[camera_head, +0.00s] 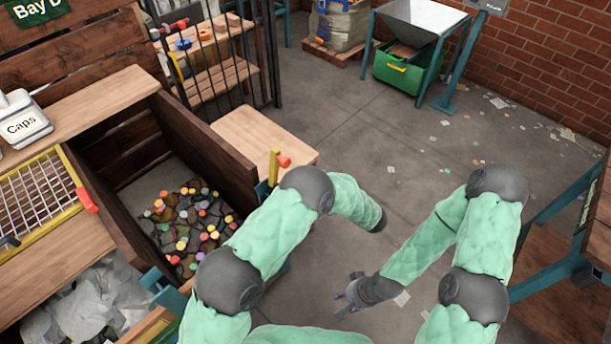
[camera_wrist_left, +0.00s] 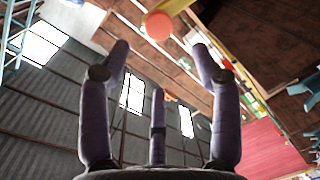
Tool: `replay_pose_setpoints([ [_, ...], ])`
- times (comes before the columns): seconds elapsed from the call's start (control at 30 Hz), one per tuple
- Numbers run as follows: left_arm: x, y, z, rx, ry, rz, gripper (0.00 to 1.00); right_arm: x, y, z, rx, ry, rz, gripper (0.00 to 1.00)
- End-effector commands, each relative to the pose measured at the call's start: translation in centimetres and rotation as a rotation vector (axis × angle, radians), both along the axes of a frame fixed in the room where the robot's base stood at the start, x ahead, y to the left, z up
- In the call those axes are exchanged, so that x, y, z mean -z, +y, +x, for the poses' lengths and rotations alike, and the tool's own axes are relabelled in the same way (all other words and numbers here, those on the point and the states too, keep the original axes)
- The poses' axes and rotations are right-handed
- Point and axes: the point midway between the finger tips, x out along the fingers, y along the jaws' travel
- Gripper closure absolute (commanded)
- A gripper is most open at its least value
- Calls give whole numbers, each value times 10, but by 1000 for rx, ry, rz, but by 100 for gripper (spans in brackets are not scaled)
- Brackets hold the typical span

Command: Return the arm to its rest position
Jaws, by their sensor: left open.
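My left arm (camera_head: 270,235) comes in from the left in the head view and bends over the floor beside the wooden bin. Its gripper is hidden there. In the left wrist view my left gripper (camera_wrist_left: 159,62) shows purple fingers spread apart, with nothing between them. A red-orange knob on a yellow lever (camera_wrist_left: 159,25) shows beyond the fingertips. My right arm (camera_head: 435,235) reaches down on the right. My right gripper (camera_head: 352,296) hangs over open floor, small and partly hidden by its own wrist, so its opening is unclear.
A wooden bin (camera_head: 235,150) with several coloured caps stands left. A yellow post with a red knob (camera_head: 274,167) rises at its right side by a wooden shelf (camera_head: 250,135). A green crate (camera_head: 402,72) sits under a metal hopper. The middle floor is clear apart from scraps.

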Motion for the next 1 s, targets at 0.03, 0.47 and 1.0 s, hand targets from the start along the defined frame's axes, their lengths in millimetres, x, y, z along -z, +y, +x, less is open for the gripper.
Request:
replay_pose_setpoints([
  [0.03, 0, 0, -1, 0, 0, 0, 36, 0, 0, 0, 0, 0, 0, 60],
  [0.47, 0, 0, 0, 0, 0, 0, 36, 0, 0, 0, 0, 0, 0, 60],
  [1.0, 183, 84, -121, -597, 4, -720, 36, 25, 0, 0, 0, 0, 0, 60],
])
